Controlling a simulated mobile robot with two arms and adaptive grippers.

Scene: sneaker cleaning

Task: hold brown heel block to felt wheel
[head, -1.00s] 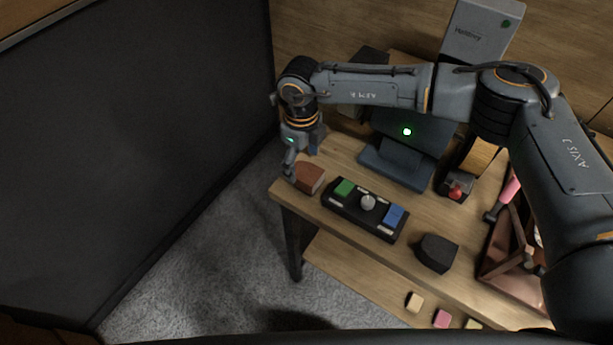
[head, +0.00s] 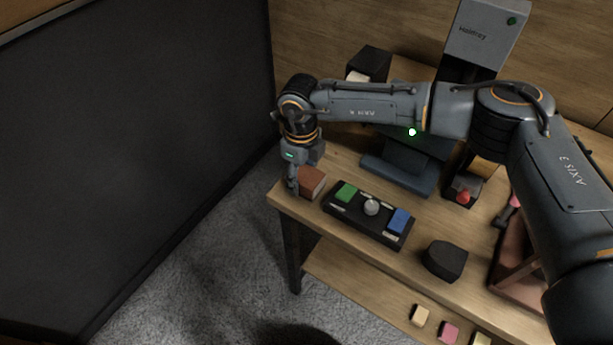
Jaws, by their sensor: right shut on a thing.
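The brown heel block (head: 312,183) is at the left end of the wooden workbench top, by its front left corner. My right gripper (head: 296,187) points down at the block's left side and is shut on it. The arm and gripper hide part of the block, and I cannot tell whether it touches the bench or is lifted slightly. I cannot make out the felt wheel for certain; my right arm crosses in front of the grey machine (head: 474,40) at the back. My left gripper is not in view.
A control box (head: 368,216) with green and blue buttons and a grey knob sits right of the block. A black block (head: 445,261), a red-knobbed device (head: 463,190) and a brown tray (head: 520,270) stand further right. Small coloured blocks (head: 420,315) lie on the lower shelf.

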